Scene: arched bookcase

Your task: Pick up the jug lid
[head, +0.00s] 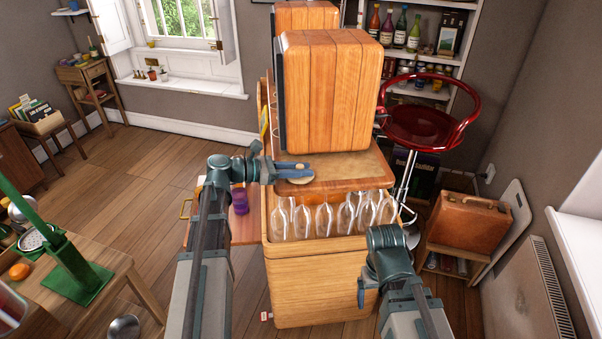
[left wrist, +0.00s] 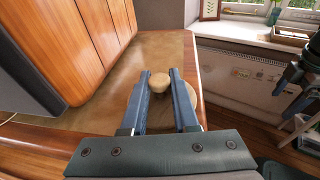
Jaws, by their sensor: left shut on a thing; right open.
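The jug lid (head: 299,180) is a pale tan disc with a round knob, at the left edge of the cabinet's wooden top (head: 345,170). The left wrist view shows its knob (left wrist: 159,82) between the fingertips and part of its disc (left wrist: 190,96) beside and below the right finger. My left gripper (head: 303,166) reaches in from the left and is shut on the lid. I cannot tell whether the lid touches the top. My right gripper (head: 361,293) is open and empty, low in front of the cabinet and mostly seen edge-on.
A large slatted wooden case (head: 330,95) stands on the top just behind the lid. Several upturned glasses (head: 325,218) hang under the front edge. A purple cup (head: 240,201) stands on a low shelf to the left. A red stool (head: 425,125) stands to the right.

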